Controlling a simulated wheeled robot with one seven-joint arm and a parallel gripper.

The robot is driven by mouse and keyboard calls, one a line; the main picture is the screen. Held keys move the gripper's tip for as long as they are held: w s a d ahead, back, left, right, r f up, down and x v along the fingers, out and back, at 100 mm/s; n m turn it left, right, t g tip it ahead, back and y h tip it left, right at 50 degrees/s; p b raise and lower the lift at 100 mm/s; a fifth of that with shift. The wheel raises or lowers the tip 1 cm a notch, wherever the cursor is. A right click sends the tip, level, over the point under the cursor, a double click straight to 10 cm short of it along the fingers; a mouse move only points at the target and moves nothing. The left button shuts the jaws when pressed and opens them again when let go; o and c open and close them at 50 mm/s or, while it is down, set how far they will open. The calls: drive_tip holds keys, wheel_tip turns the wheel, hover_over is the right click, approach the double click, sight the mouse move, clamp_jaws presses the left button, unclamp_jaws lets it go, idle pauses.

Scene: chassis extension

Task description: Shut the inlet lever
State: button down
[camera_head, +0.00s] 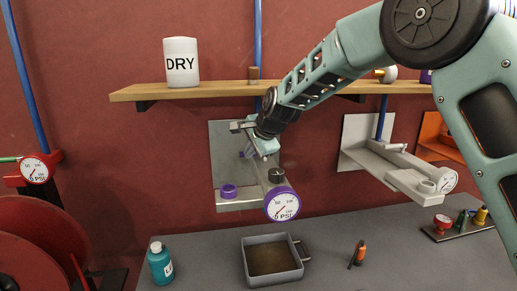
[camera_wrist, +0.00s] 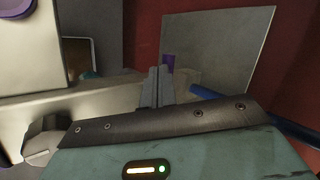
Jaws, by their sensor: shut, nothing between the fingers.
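A grey metal pipe fixture (camera_head: 235,191) with a backing plate hangs on the red wall. It carries a purple-rimmed gauge (camera_head: 282,204) reading about 0 PSI and a purple ring (camera_head: 228,191). A grey bar-like part (camera_head: 240,126) sticks out at its upper end, beside my wrist; I cannot tell whether it is the inlet lever. My gripper (camera_head: 250,152) is in front of the upper part of this fixture. In the wrist view my gripper's fingers (camera_wrist: 156,84) are together and empty, pointing at the plate (camera_wrist: 225,55). My arm hides part of the fixture's top and its blue pipe.
A wooden shelf (camera_head: 200,92) with a white DRY canister (camera_head: 181,62) runs above. Below, the grey bench holds a metal tray (camera_head: 247,264), a teal bottle (camera_head: 160,263) and an orange-and-black item (camera_head: 358,254). A second grey fixture (camera_head: 400,172) stands right.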

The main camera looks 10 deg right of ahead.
drive_tip(key=shift+d, duration=0.2)
drive_tip(key=shift+s+d+b, duration=0.45)
drive_tip(key=shift+d+b, duration=0.05)
drive_tip(key=shift+d, duration=0.05)
